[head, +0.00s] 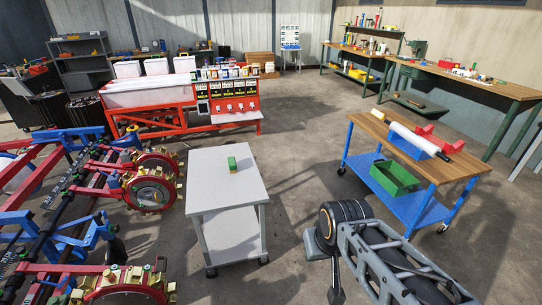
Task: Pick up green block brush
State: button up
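The green block brush (232,163) is a small green block. It lies on the pale grey top of a wheeled cart (225,187), left of the picture's middle and toward the back half of that top. My arm comes in from the lower right, apart from the cart and the brush. A dark, pointed part below its wrist looks like my gripper (336,284), over the floor right of the cart. Whether its fingers are open or shut cannot be made out. Nothing shows held there.
Red and blue machinery with toothed wheels (151,190) stands close left of the cart. A blue cart (415,202) with a wooden top, a white roll and a green bin (395,177) is at right. A red station (231,97) stands behind. Concrete floor between the carts is clear.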

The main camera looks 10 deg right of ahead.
aim_at(232, 164)
jog(key=z, duration=0.35)
jog(key=i, duration=1.6)
jog(key=u, duration=1.25)
jog(key=i, duration=0.4)
jog(key=u, duration=0.35)
